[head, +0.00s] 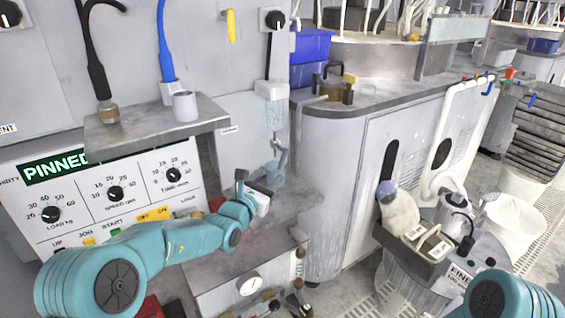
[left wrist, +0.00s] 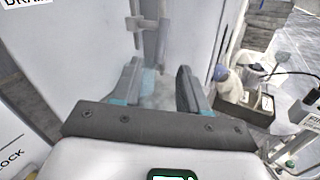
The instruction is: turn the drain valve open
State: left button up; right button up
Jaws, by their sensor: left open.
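The drain valve (head: 281,150) is a small grey fitting with a lever, below a clear tube on the front of the grey machine cabinet. It also shows at the top of the left wrist view (left wrist: 148,24), with a vertical bar hanging from it. My left gripper (head: 258,180) is open and empty, just below and to the left of the valve in the head view. In the left wrist view its two fingers (left wrist: 158,68) point toward the valve, which is beyond the tips and not between them. My right gripper is out of view.
A metal shelf (head: 155,125) with a cup (head: 185,105) juts out at left, above the control panel (head: 110,195). A lower box with a gauge (head: 249,286) stands below my gripper. A rounded cabinet (head: 340,190) stands to the right. A DRAIN label (left wrist: 27,3) is partly cut off.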

aim_at(281, 162)
pick_arm(q)
jog(key=p+x, duration=0.1)
jog(key=x, duration=0.8)
jog(key=shift+w, duration=0.2)
jog(key=shift+c, duration=0.2)
